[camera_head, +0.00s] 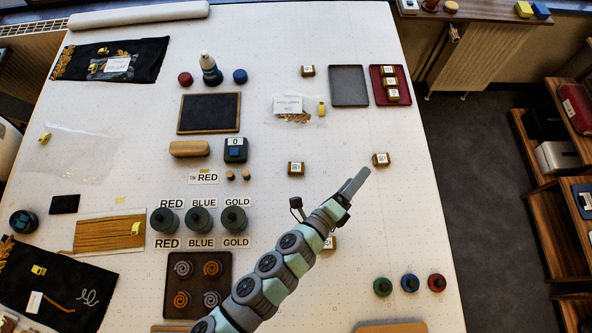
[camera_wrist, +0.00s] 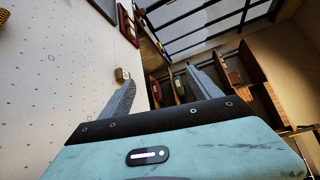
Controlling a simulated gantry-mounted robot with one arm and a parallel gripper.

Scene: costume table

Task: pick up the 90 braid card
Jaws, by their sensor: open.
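Several small brown blocks with white number labels, likely the braid cards, lie on the white table. One card (camera_head: 380,159) is just right of my gripper's tip, others are a card (camera_head: 296,168) left of it, a card (camera_head: 307,71) farther back and a card (camera_head: 330,243) partly behind my arm. The labels are too small to tell which reads 90. My gripper (camera_head: 355,184) is open and empty over the right part of the table. In the wrist view, my gripper (camera_wrist: 158,88) has its fingers apart, and a brown card (camera_wrist: 122,74) shows beyond the left finger.
A dark red tray (camera_head: 375,75) with several cards stands beside an empty grey tray (camera_head: 349,86) at the back right. Labelled jars (camera_head: 199,220) stand left of my arm. The table's right edge is near.

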